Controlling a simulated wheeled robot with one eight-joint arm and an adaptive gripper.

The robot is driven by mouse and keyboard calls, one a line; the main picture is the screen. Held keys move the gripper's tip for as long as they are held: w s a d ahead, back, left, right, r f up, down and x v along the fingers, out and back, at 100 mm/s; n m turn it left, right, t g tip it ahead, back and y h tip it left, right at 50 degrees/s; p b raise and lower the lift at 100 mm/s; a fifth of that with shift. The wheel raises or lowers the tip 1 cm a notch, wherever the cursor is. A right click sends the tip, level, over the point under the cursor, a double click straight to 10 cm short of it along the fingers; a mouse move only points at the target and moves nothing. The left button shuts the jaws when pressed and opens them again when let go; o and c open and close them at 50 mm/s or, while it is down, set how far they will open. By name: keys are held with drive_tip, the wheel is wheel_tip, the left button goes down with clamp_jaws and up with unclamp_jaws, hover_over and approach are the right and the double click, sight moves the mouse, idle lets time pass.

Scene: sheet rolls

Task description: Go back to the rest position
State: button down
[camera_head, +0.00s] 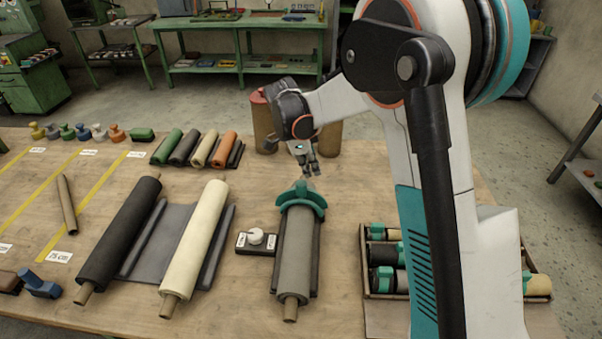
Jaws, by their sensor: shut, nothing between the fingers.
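My gripper (305,166) is shut and empty. It hangs at the end of my white arm, above the far part of the wooden table (200,320), just beyond a grey roll (296,250). The grey roll lies in a dark cradle, with a teal curved piece (301,200) around its far end. My gripper appears apart from the teal piece. My arm hides part of the table's right side.
Left of the grey roll are a small box with a white knob (256,237), a cream roll (195,238) and a black roll (119,233). A crate (380,293) of rolls stands at right.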

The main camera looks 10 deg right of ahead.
drive_tip(key=w+a+r+p, duration=0.1)
drive_tip(key=w+a, duration=0.1)
drive_tip(key=a, duration=0.7)
drive_tip(key=s+d+r+n+t+y+b, duration=0.25)
drive_tip(key=s+d+r+n, duration=0.65)
drive_tip(key=s+r, duration=0.45)
drive_tip(key=s+d+f+n+t, duration=0.1)
drive_tip(key=s+d+n+t, duration=0.1)
drive_tip(key=s+n, duration=0.3)
drive_tip(key=s+d+f+n+t+b, duration=0.1)
drive_tip(key=s+n, duration=0.4)
drive_tip(key=s, duration=0.8)
drive_tip(key=shift+s+d+f+n+t+y, duration=0.25)
drive_tip(key=shift+d+f+n+t+y, duration=0.2)
drive_tip(key=shift+d+t, duration=0.4)
